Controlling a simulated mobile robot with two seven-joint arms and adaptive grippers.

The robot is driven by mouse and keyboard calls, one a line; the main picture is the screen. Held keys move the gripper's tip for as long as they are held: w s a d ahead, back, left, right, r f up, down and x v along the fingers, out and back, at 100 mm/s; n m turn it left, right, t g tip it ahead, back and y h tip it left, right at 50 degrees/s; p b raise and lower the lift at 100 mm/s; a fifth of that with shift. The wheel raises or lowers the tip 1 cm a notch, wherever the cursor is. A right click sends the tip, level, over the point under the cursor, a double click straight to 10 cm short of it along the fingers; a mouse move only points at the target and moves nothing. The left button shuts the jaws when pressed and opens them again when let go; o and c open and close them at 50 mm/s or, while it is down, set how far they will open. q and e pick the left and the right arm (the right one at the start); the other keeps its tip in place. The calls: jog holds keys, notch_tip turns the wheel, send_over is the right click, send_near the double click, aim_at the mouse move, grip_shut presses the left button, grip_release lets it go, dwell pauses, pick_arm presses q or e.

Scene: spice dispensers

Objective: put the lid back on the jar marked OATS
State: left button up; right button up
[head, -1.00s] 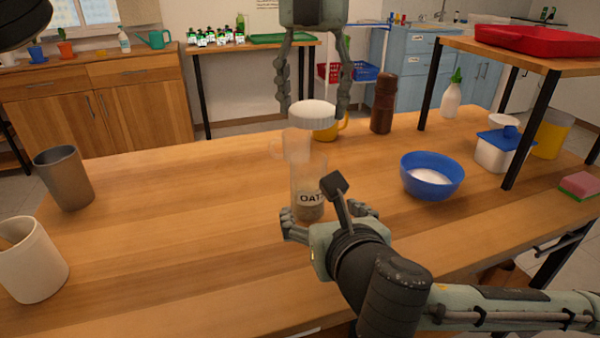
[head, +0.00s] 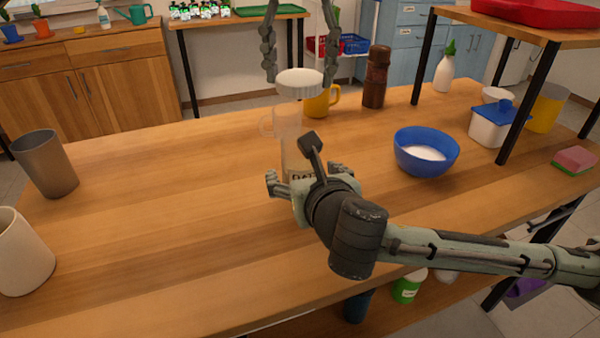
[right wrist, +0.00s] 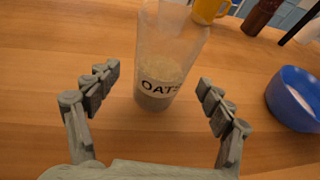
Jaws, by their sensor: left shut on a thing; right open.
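The OATS jar (head: 291,155) is clear and stands upright on the table, with oats in its lower part. Its label is partly hidden by my right gripper in the head view. The jar also shows in the right wrist view (right wrist: 165,62), its top cut off by the frame. My left gripper (head: 300,74) points down and is shut on the white lid (head: 300,86), above the jar and apart from it. My right gripper (head: 307,177) is open, low by the jar, with its fingers (right wrist: 157,80) to either side of it and space between.
A brown mill (head: 375,78) and a blue bowl (head: 412,158) of white stuff are to the right. The table's left middle (head: 160,190) is free.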

jog(key=x, duration=0.7)
jog(key=shift+c, duration=0.2)
grip_shut()
dwell(0.4)
dwell(0.3)
